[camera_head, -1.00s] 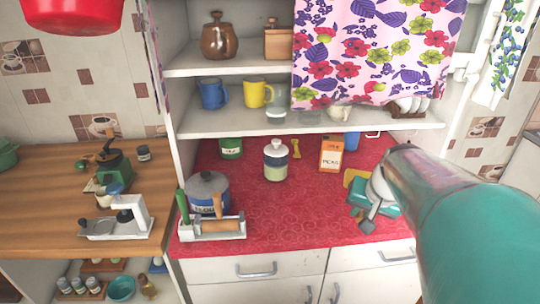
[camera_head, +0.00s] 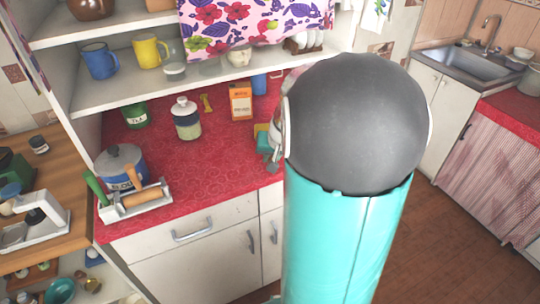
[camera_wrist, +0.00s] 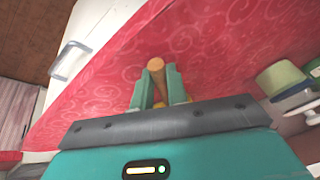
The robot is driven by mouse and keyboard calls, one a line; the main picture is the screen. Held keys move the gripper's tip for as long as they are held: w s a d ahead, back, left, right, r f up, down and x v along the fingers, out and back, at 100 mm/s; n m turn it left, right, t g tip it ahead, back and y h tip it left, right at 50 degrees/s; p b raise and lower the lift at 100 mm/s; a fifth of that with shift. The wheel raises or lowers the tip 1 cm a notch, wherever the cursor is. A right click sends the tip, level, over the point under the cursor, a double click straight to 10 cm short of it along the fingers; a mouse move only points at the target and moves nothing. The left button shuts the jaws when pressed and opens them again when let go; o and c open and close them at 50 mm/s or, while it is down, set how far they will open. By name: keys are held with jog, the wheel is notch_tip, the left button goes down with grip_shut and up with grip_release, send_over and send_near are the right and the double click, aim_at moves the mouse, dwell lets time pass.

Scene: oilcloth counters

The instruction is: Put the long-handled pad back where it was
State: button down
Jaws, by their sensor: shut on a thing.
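My gripper (camera_wrist: 158,90) is shut on a wooden, ochre handle with a rounded end (camera_wrist: 156,64) in the wrist view. I take this to be the long-handled pad, but its pad end is not clearly visible. The gripper holds it over the red patterned counter (camera_wrist: 215,45); I cannot tell whether it touches the cloth. In the head view my gripper (camera_head: 268,146) is mostly hidden behind my arm, right of the orange carton (camera_head: 241,101). A small yellow piece (camera_head: 261,128) shows beside it.
A white tray (camera_head: 150,207) with a rolling pin and a green-handled tool stands at the counter's front left, by a blue pot (camera_head: 122,164). The front middle is clear.

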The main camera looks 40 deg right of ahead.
jog(key=shift+f, duration=0.1)
jog(key=c, duration=1.4)
grip_release()
jog(key=v, duration=1.2)
jog(key=s+a+n, duration=0.2)
jog(key=a, duration=0.7)
jog(key=s+a+r+n, duration=0.1)
jog(key=s+a+n, duration=0.2)
jog(key=a, duration=0.6)
jog(key=s+a+r+n+y, duration=0.1)
jog(key=s+a+n, duration=0.2)
jog(key=a, duration=0.5)
jog(key=shift+a+r+t, duration=0.15)
jog(key=shift+a+t, duration=0.25)
